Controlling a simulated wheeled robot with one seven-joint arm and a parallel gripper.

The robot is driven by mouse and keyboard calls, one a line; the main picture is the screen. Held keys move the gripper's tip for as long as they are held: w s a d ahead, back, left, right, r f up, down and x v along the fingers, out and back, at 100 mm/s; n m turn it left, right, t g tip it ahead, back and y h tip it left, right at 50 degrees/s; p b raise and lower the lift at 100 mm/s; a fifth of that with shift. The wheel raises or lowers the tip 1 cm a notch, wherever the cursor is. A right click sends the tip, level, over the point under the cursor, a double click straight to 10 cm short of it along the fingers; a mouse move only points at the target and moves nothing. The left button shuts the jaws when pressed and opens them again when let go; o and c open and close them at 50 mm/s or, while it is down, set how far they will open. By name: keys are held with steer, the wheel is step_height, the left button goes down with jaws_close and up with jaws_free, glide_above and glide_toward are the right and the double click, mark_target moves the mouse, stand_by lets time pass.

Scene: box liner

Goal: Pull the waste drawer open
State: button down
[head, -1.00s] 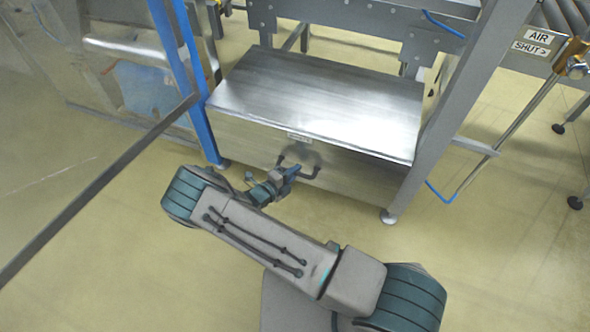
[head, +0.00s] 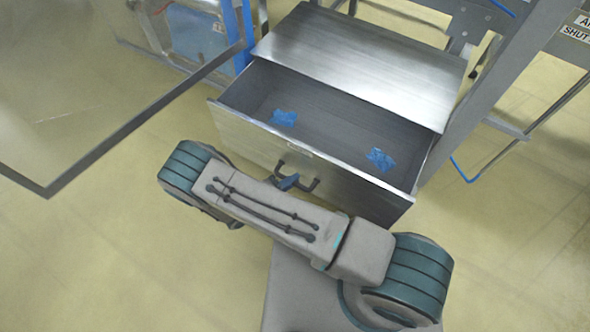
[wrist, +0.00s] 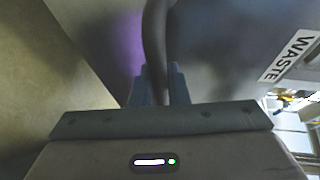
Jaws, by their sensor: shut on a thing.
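The waste drawer (head: 345,178) is a steel drawer under a brushed metal top, and it stands well open in the head view. Two blue scraps (head: 380,160) lie inside it, apart from each other. Its dark bar handle (head: 312,184) is on the front face. My gripper (head: 288,182) is at the handle, partly hidden by my arm. In the wrist view my gripper (wrist: 160,88) is shut on the dark handle (wrist: 155,45), with a finger on each side of the bar. A "WASTE" label (wrist: 290,55) shows at the right.
A clear panel with a dark frame edge (head: 130,125) spans the left of the head view. A blue post (head: 240,35) stands behind the drawer's left side. A grey metal leg (head: 490,85) rises at the right. The floor at the lower right is clear.

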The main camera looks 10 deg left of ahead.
steer(key=shift+s+a, duration=0.25)
steer(key=shift+s, duration=0.4)
steer(key=shift+s+a, duration=0.2)
steer(key=shift+s, duration=0.4)
steer(key=c, duration=1.4)
jaws_free()
steer(key=shift+a, duration=0.1)
steer(key=p+v, duration=0.2)
steer(key=v, duration=1.1)
steer(key=shift+s+a+r, duration=0.2)
steer(key=shift+s, duration=0.05)
